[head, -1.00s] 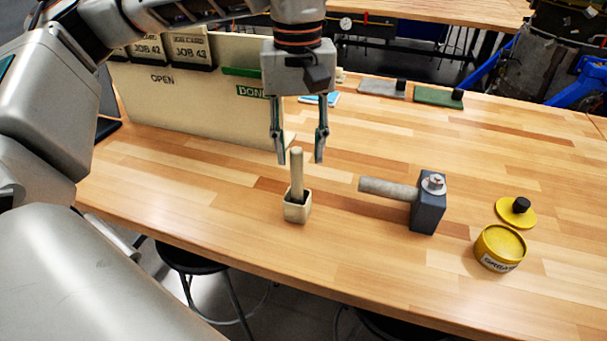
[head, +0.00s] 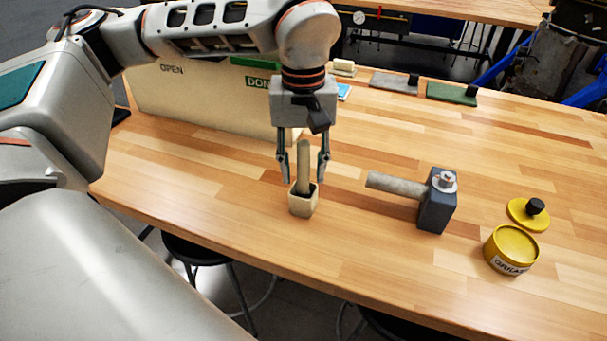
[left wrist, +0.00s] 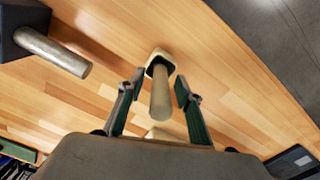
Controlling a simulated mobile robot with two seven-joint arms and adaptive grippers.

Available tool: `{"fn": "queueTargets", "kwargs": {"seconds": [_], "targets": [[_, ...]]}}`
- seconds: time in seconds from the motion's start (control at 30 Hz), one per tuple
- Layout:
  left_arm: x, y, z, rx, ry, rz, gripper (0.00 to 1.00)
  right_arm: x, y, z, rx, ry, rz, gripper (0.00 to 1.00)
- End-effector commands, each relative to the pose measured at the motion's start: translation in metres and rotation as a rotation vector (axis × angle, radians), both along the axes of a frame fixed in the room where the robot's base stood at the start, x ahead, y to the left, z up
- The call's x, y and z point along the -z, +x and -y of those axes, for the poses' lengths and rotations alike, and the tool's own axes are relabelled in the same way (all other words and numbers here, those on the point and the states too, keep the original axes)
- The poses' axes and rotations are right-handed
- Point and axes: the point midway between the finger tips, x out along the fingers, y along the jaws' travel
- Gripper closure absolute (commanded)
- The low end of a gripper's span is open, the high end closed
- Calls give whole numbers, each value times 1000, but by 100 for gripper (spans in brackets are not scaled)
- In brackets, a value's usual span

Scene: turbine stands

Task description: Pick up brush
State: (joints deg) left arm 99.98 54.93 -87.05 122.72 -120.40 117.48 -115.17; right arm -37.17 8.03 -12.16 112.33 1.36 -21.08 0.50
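The brush shows as an upright wooden handle (head: 303,165) standing in a small cream holder (head: 303,204) on the wooden table; its lower end is hidden in the holder. My left gripper (head: 304,182) is open and points down, with one finger on each side of the handle. In the left wrist view the handle (left wrist: 160,95) lies between the two spread fingers, with a gap visible on both sides, and the holder (left wrist: 158,60) is beyond it. My right gripper is not in view.
A dark block with a grey cylinder (head: 395,185) stands to the right of the holder. A yellow grease tin (head: 512,250) and its yellow lid (head: 528,214) are farther right. A cream board (head: 200,105) stands behind on the left. The table's front edge is close to the holder.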

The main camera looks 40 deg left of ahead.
Motion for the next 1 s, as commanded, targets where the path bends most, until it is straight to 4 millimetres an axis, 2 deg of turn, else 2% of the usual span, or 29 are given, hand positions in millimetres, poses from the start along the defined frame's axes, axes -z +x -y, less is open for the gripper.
{"fn": "queueTargets", "kwargs": {"seconds": [0.07,0.1,0.2,0.67,0.87,1.0], "targets": [[0,0,0,0,0,0,68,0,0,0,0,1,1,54],[0,0,0,0,0,0,78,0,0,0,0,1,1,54],[0,0,0,0,0,0,100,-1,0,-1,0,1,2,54],[-6,0,0,0,-1,1,100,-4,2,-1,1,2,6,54],[-28,1,0,-1,-1,4,100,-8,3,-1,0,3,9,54],[-56,1,0,-2,-1,6,100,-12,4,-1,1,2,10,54]]}}
